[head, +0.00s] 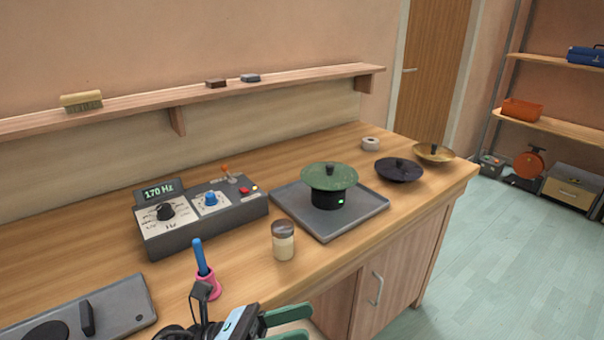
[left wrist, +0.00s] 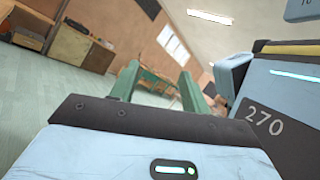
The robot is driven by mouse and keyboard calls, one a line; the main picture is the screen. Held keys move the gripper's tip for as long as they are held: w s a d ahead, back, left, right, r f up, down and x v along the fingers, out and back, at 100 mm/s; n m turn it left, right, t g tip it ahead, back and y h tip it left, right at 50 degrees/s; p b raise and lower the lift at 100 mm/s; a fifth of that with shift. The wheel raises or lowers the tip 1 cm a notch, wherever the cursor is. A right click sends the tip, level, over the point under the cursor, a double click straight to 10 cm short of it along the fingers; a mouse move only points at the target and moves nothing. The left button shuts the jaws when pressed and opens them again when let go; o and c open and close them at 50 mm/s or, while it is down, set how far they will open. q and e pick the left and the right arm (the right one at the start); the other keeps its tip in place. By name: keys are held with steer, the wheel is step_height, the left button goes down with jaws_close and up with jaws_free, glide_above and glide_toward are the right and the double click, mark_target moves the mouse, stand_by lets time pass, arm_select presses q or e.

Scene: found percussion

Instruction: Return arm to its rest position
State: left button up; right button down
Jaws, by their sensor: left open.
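My left gripper (head: 297,322) is at the bottom edge of the head view, in front of the bench, with green fingers. In the left wrist view my left gripper (left wrist: 158,82) is open, with nothing between its fingers and the room behind them. Part of the left arm is cut off by the head view's lower edge. My right gripper is in neither view.
The wooden bench (head: 225,302) holds a control box (head: 200,222) reading 170 Hz, a grey plate (head: 284,204) under a green disc (head: 328,177), a jar (head: 283,241), a blue-handled tool in a pink holder (head: 208,284) close to my arm, and two bowls (head: 399,169) (head: 433,153).

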arm_select(q)
steer(key=s+a+f+n+t+y+p, duration=0.1)
steer(key=a+f+n+t+y, duration=0.55)
steer(key=n, duration=1.05)
steer(key=s+a+f+n+t+y+p, duration=0.15)
steer(key=a+f+n+t+y, duration=0.25)
steer(key=f+n+t+y, duration=0.85)
steer(key=s+a+f+n+g+p, duration=0.1)
steer(key=s+a+f+n+g, duration=0.3)
steer(key=s+n, duration=0.4)
steer(key=s+a+f+n+g+y+p, duration=0.1)
steer(key=s+a+f+n+g, duration=0.3)
steer(key=s+f+n+g, duration=0.3)
steer(key=s+f+n, duration=0.1)
steer(key=s+n, duration=0.1)
steer(key=s, duration=0.3)
steer(key=shift+f+y, duration=0.3)
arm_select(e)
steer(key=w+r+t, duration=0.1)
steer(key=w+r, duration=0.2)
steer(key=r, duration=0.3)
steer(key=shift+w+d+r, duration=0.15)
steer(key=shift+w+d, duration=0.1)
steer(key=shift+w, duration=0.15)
